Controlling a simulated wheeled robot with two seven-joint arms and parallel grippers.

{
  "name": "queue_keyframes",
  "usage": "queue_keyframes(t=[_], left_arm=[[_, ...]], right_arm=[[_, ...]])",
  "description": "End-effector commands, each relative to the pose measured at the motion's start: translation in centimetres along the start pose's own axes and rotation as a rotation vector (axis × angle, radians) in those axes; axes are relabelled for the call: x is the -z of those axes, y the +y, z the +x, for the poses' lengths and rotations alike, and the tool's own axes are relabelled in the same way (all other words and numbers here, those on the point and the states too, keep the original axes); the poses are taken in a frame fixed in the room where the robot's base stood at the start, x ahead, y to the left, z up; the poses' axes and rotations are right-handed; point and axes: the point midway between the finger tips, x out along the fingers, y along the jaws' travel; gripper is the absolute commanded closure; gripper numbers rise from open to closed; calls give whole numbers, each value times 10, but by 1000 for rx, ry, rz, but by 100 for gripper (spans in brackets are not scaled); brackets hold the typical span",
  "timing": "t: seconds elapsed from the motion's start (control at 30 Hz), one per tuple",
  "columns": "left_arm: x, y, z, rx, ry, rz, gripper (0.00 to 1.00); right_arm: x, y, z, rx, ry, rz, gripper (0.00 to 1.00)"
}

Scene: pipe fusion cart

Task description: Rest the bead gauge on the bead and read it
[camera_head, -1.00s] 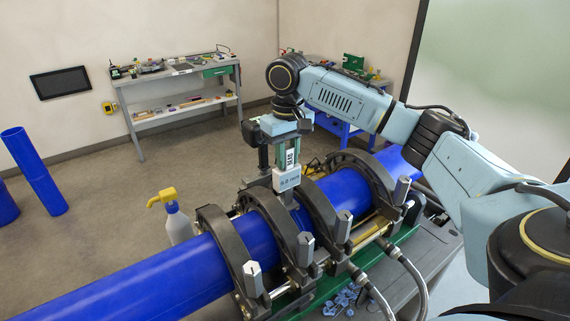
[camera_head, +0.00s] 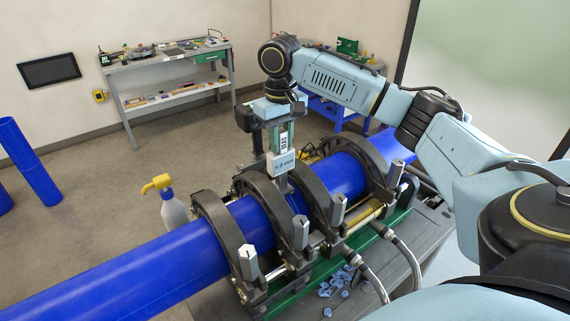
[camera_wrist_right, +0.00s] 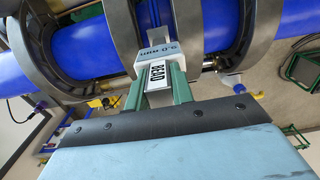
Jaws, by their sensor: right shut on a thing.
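The wrist view shows the gauge (camera_wrist_right: 157,75) over the pipe (camera_wrist_right: 185,28). My left gripper is out of view.
Dark clamp rings (camera_head: 215,235) hold the pipe on a green-framed cart (camera_head: 390,228) with hoses. Blue shavings (camera_head: 335,283) lie on the cart. A spray bottle (camera_head: 173,208) stands behind the pipe. A workbench (camera_head: 165,75) is against the back wall.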

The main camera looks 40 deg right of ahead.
Motion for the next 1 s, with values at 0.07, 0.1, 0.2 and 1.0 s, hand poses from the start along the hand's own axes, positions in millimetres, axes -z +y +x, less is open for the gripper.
queue_keyframes(t=[0.07, 0.1, 0.2, 1.0], left_arm=[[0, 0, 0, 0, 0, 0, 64], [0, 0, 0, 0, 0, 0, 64], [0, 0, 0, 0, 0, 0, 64], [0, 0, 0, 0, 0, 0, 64]], right_arm=[[0, 0, -1, 1, -2, -1, 96], [0, -1, -3, 1, -1, -1, 96], [0, 0, -10, 1, -1, -1, 96], [0, 0, -66, 1, 2, 0, 96]])
